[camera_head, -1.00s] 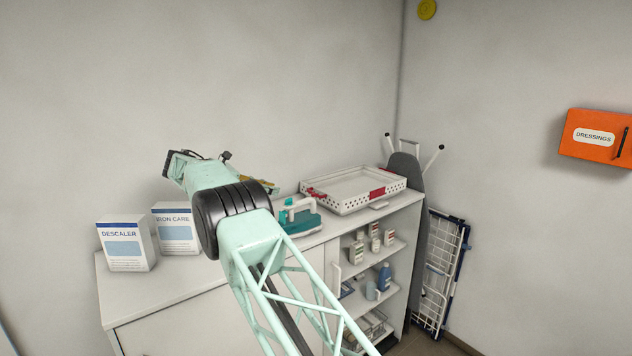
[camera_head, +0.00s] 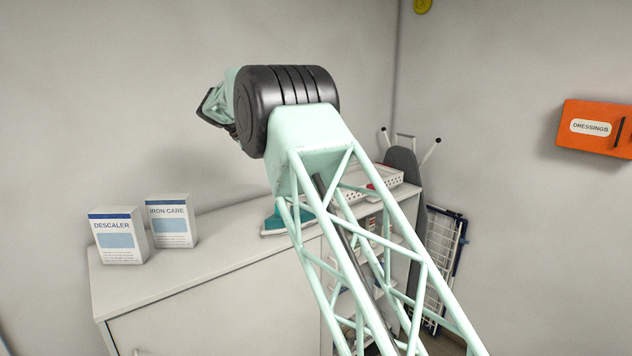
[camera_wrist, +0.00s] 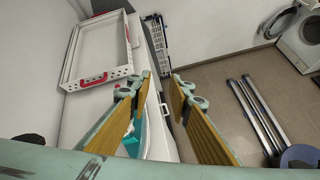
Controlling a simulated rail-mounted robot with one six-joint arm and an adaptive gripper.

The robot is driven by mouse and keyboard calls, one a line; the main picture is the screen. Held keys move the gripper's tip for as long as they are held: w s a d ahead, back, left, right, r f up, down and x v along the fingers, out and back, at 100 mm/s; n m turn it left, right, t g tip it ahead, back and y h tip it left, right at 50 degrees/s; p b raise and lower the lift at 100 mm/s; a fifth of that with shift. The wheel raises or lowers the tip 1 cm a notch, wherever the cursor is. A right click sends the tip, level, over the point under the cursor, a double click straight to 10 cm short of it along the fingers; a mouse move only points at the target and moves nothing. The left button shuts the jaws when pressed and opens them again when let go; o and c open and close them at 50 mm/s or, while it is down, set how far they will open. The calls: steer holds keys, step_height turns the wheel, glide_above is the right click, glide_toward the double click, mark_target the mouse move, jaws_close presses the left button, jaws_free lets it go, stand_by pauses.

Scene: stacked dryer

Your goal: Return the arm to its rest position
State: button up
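My arm rises across the middle of the head view, with its black elbow joint high above the cabinet top. My gripper (camera_wrist: 159,88) is open in the wrist view, its two wood-coloured finger pads apart with nothing held between them.
A white tray (camera_wrist: 67,79) with red handles sits on the cabinet (camera_head: 190,270). Descaler (camera_head: 118,236) and Iron Care (camera_head: 173,222) boxes stand at its left. An ironing board (camera_head: 402,163), a folded rack (camera_head: 444,255) and an orange dressings box (camera_head: 588,146) are right. Floor (camera_wrist: 215,100) is partly open.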

steer(key=s+d+r+m+g+y+b, duration=0.1)
steer(key=s+d+m+y+b, duration=0.15)
steer(key=s+d, duration=0.75)
steer(key=s+d+r+m+g+y+b, duration=0.1)
steer(key=s+d+m+b, duration=0.4)
steer(key=s, duration=0.9)
steer(key=s+d+r+m+g+y+b, duration=0.1)
steer(key=s+d+m, duration=0.2)
steer(key=s+d, duration=0.75)
steer(key=s+f+m+y+b, duration=0.1)
steer(key=s+f+m+b, duration=0.2)
steer(key=s, duration=1.1)
steer(key=s+f+m+y+b, duration=0.1)
steer(key=s+f+m, duration=0.3)
steer(key=s+f, duration=0.6)
steer(key=s+d+f+m+t+y+b, duration=0.1)
steer(key=s+f, duration=0.6)
steer(key=s, duration=1.2)
steer(key=m+y+b, duration=0.1)
steer(key=m+b, duration=0.1)
steer(key=b, duration=0.1)
steer(key=shift+f+b, duration=0.25)
steer(key=shift+b, duration=0.05)
steer(key=shift+d, duration=0.2)
